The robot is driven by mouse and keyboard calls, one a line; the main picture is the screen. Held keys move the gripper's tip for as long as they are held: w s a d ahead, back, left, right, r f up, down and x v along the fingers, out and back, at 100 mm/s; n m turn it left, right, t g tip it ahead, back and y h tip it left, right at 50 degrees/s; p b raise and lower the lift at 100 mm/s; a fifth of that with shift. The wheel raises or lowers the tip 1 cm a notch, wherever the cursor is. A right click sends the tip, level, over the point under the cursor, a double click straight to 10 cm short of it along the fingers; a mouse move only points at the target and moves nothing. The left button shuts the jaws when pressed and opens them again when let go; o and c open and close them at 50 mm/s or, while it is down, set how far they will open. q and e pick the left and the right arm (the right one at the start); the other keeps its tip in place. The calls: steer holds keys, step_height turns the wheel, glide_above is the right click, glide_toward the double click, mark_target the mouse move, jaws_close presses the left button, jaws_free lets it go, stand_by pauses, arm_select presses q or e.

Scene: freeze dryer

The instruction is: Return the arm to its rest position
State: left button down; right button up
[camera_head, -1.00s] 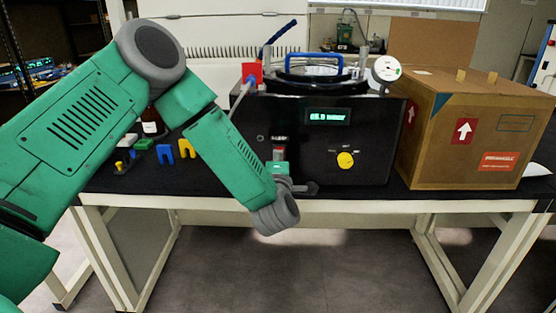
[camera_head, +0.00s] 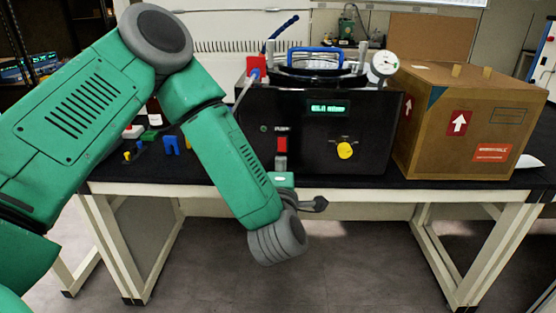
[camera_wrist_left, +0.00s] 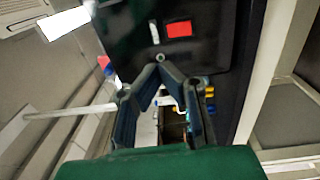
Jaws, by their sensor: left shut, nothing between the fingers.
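My green left arm (camera_head: 210,120) reaches in from the left, bent at the elbow, with its grey wrist joint (camera_head: 277,240) low in front of the table edge. The freeze dryer's red switch (camera_wrist_left: 179,29) lies beyond the tips there. My right gripper is not in view.
The freeze dryer stands on a black-topped table (camera_head: 350,188) with a yellow knob (camera_head: 345,150) and lit display. A cardboard box (camera_head: 440,130) is close on its right. Small blue and yellow pieces (camera_head: 170,145) lie left, partly behind my arm. Floor in front is open.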

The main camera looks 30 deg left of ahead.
arm_select(q)
steer(key=s+d+f+m+g+h, duration=0.3)
steer(key=s+d+f+m+h, duration=0.15)
steer(key=f+m, duration=0.4)
steer(key=s+d+f+m+g+h, duration=0.2)
steer(key=s+d+f+m+h, duration=0.25)
steer(key=f, duration=0.75)
steer(key=s+a+f+m+g, duration=0.2)
steer(key=s+f+m+g, duration=0.3)
steer(key=s, duration=0.7)
steer(key=s+a+f+m+g, duration=0.2)
steer(key=s+f+m+g, duration=0.3)
steer(key=s, duration=0.7)
steer(key=shift+a+f+m+h, duration=0.25)
steer(key=shift+f+m, duration=0.2)
steer(key=shift+m, duration=0.45)
steer(key=shift+s+d, duration=0.1)
steer(key=shift+d, duration=0.05)
